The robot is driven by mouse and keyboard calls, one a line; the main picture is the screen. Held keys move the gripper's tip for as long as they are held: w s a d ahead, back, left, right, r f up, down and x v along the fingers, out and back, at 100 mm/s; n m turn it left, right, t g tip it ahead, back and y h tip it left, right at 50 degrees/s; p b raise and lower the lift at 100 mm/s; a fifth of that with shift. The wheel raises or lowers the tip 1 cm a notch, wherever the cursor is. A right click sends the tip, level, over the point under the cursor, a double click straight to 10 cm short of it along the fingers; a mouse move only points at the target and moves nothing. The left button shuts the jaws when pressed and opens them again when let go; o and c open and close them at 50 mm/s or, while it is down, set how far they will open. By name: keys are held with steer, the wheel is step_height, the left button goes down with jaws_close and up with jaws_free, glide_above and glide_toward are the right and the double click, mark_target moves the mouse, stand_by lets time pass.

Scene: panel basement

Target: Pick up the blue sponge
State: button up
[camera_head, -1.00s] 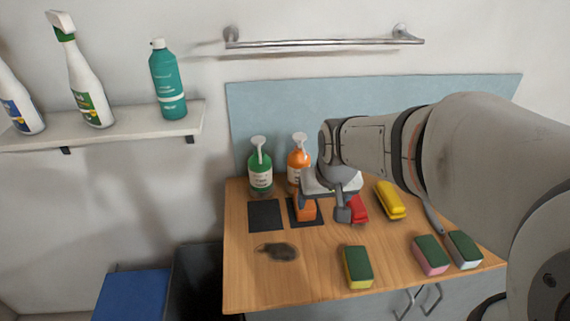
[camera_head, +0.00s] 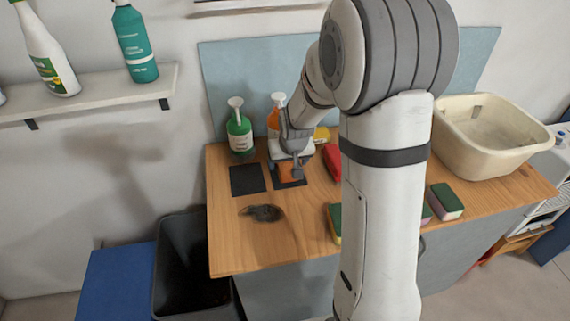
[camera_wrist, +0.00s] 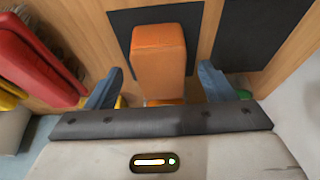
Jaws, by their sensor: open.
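I see no plainly blue sponge. My gripper (camera_head: 291,172) is open over the right dark square. An orange block (camera_wrist: 158,50) lies on that square. In the wrist view my gripper's fingers (camera_wrist: 160,84) stand on either side of the block, with gaps showing; it is not gripped.
Red (camera_head: 331,163) and yellow (camera_head: 321,135) objects lie right of and behind my gripper. A green pump bottle (camera_head: 239,133) and an orange one (camera_head: 274,122) stand behind. A cream basin (camera_head: 515,158) sits at right. The counter's front left is clear except a dark stain (camera_head: 262,213).

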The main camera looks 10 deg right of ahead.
mark_target(288, 164)
steer(key=shift+x, duration=1.15)
steer(key=shift+c, duration=0.3)
steer(key=c, duration=1)
steer(key=shift+c, duration=0.2)
step_height(288, 164, up, 10)
steer(key=shift+r+b, duration=0.1)
steer(key=shift+b, duration=0.35)
steer(key=o, duration=0.5)
steer(key=shift+c, duration=0.2)
steer(key=c, duration=0.3)
steer(key=shift+c, duration=0.2)
